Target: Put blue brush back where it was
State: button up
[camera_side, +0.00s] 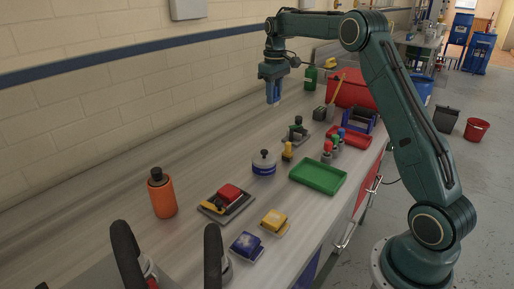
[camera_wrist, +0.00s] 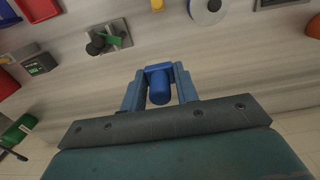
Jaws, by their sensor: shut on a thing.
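My gripper (camera_side: 271,96) is raised above the far part of the counter, near the wall, pointing down. In the wrist view, my gripper (camera_wrist: 158,90) is shut on a blue piece with a rounded, cylinder-like end, which I take to be the blue brush (camera_wrist: 159,86). It is held between the two blue fingers, apart from the counter. In the side view the fingers and the held piece blend together, so its lower end is hard to tell. Bare counter shows around it.
The counter along the wall is clear.

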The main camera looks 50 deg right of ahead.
notch_tip(320, 180, down, 17)
jog(key=shift+f, duration=0.15)
dwell(0.8)
jog(key=shift+f, duration=0.15)
jog(key=o, duration=1)
notch_tip(320, 180, up, 12)
jog(key=shift+r, duration=0.15)
dwell(0.7)
